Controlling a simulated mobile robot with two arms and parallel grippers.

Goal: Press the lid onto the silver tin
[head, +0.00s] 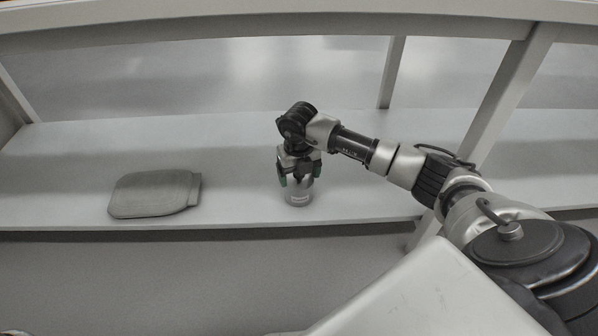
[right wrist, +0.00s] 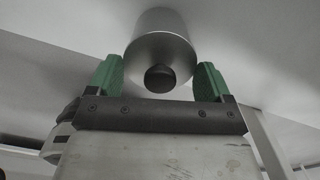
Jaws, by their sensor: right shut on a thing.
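In the right wrist view the tin (right wrist: 160,24) shows beyond the lid (right wrist: 160,52), which has a dark round knob (right wrist: 160,78). The green fingers of the right gripper (right wrist: 158,78) are shut on the lid's sides. Lid and tin look in line; I cannot tell whether the lid is fully seated. My left gripper is not in view.
A grey, flat, rounded object (head: 154,194) lies on the shelf (head: 70,150) to the left, well apart from the tin. Shelf posts (head: 392,72) stand behind and to the right (head: 500,90). The shelf between the grey object and the tin is clear.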

